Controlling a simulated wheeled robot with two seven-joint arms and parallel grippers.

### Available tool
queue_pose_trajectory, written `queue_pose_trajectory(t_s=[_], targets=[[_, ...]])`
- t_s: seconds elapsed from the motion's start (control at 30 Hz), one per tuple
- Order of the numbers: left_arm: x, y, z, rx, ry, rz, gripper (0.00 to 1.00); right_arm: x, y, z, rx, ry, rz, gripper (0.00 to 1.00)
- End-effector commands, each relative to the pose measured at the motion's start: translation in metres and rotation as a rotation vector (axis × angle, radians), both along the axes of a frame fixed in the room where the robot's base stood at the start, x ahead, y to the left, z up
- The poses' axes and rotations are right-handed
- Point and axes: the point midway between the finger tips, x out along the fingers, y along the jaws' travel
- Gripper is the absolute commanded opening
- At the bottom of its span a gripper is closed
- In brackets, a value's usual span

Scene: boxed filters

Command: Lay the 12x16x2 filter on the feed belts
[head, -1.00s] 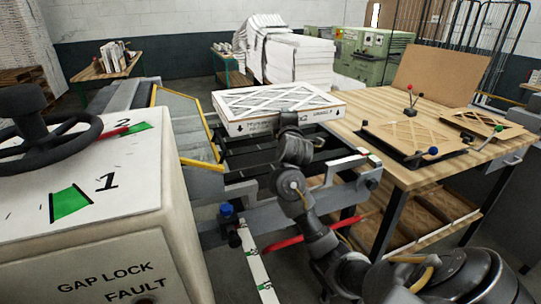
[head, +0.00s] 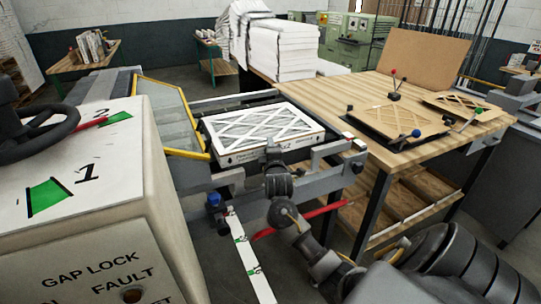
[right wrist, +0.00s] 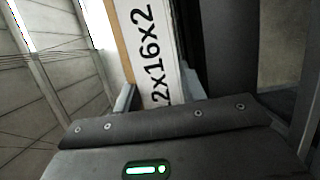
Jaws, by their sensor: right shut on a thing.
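The white boxed filter (head: 262,128) with a criss-cross lattice top lies low and roughly level over the dark feed belts (head: 326,138) in the head view. I cannot tell whether its underside touches them. My right gripper (head: 272,153) is shut on the filter's near edge. In the right wrist view the filter's printed side (right wrist: 152,50) reads "2x16x2", with the first digit cut off, and rises from between the jaws. Most of the belts are hidden under the filter. My left gripper is not in view.
A yellow-framed guard (head: 172,115) stands just left of the belts. The control box (head: 95,190) marked "GAP LOCK" fills the left foreground. A wooden workbench (head: 340,88) with lattice panels stands close on the right. A red bar (head: 300,218) runs below the belts.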

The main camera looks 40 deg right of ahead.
Motion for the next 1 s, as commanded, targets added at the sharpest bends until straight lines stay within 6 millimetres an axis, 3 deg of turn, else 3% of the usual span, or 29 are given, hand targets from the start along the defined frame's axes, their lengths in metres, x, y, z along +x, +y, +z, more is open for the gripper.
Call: queue_pose_trajectory(t_s=[0.2, 0.7, 0.73, 0.87, 1.0], targets=[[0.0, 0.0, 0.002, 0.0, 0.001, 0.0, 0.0, 0.0, 0.0, -0.023, 0.0, -0.001, -0.001, 0.14], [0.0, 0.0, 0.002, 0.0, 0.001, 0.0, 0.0, 0.0, 0.0, -0.03, 0.001, -0.001, -0.001, 0.14], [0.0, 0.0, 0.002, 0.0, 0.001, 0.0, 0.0, 0.0, 0.0, -0.03, 0.001, 0.001, -0.001, 0.45], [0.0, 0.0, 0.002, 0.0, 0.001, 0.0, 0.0, 0.0, 0.0, -0.03, 0.001, -0.001, -0.001, 0.62], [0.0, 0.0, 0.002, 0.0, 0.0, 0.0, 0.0, 0.0, 0.0, -0.03, 0.001, -0.001, -0.001, 0.62]])
